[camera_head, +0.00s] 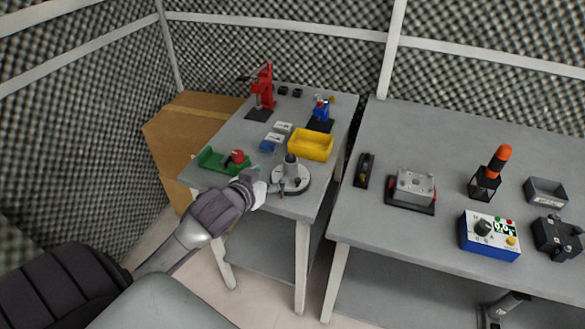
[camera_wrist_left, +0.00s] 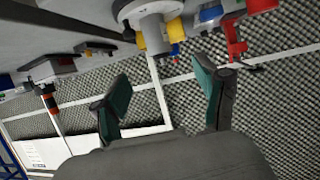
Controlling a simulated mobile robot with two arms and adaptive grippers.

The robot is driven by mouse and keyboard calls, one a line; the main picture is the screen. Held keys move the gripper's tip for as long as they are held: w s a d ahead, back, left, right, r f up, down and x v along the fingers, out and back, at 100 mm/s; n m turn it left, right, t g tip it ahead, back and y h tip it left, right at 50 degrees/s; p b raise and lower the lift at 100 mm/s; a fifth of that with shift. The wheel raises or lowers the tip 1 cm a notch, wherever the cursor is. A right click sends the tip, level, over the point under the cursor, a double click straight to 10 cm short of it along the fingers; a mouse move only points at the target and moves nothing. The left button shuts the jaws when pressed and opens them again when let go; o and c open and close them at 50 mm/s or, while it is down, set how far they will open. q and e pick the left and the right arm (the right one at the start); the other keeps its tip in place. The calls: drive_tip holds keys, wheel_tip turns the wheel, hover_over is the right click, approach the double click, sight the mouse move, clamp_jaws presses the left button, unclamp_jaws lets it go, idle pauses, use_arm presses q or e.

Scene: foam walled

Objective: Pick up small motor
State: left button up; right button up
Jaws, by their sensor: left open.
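My left gripper (camera_head: 272,187) is at the table's front edge, close to a round grey base with an upright cylinder (camera_head: 290,178), and nearer the front than the blue part. In the left wrist view the fingers (camera_wrist_left: 162,97) are spread apart with nothing between them. The round base (camera_wrist_left: 150,14) shows beyond them at the top. My right gripper is not in view.
A second table (camera_head: 460,135) with several devices stands at right, across a narrow gap.

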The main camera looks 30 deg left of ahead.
sight(287, 166)
use_arm(q)
drive_tip(key=x, duration=0.7)
drive_tip(key=shift+w+f, duration=0.1)
drive_tip(key=shift+w, duration=0.15)
drive_tip(key=x, duration=0.5)
drive_tip(key=shift+f+p, duration=0.25)
drive_tip(key=shift+p, duration=0.15)
drive_tip(key=shift+r, duration=0.1)
clamp_jaws()
